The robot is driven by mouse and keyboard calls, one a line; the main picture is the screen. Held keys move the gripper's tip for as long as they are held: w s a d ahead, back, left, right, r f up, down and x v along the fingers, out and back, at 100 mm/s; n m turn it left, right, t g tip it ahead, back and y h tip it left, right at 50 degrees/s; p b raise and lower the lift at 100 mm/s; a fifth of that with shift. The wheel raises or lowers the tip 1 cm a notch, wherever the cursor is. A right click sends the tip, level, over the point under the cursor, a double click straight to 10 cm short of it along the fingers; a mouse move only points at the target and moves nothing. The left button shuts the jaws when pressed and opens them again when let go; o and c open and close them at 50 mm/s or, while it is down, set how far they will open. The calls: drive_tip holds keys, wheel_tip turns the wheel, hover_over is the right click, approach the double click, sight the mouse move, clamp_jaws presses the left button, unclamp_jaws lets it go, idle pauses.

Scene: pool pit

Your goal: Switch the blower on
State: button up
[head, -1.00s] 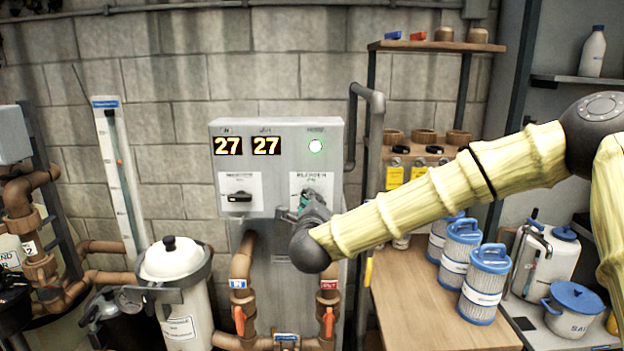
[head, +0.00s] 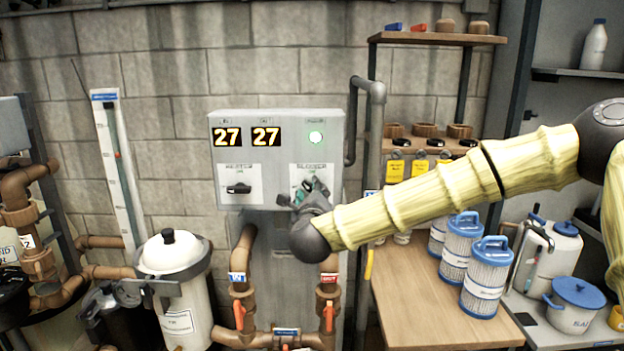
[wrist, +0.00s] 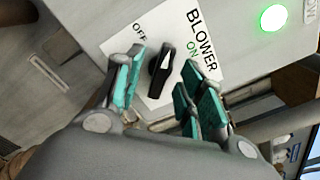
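The blower switch (wrist: 161,73) is a black knob with a white pointer on a white plate marked BLOWER, OFF and ON, in the wrist view. Its pointer is directed toward the top of the picture, between the two words; I cannot tell its exact setting. My gripper (wrist: 163,88) is open, with teal-padded fingers on either side of the knob and visible gaps between them and it. In the head view my gripper (head: 305,193) is at the right plate of the grey control box (head: 275,155) and hides the knob.
A similar black switch (head: 239,188) sits on the left plate, under two displays reading 27. A green light (head: 315,138) glows at the box's upper right. Pipes with red-handled valves (head: 328,318) stand below. A wooden bench (head: 420,305) with blue-topped filters is at right.

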drive_tip(key=s+b, duration=0.2)
drive_tip(key=s, duration=0.5)
idle(0.4)
drive_tip(key=w+m, duration=0.1)
drive_tip(key=m, duration=0.2)
drive_tip(key=w+m+p, duration=0.1)
drive_tip(key=m, duration=0.1)
drive_tip(key=w+m, duration=0.1)
drive_tip(key=m, duration=0.2)
drive_tip(key=shift+r+m+p, duration=0.1)
drive_tip(key=shift+m+p, duration=0.2)
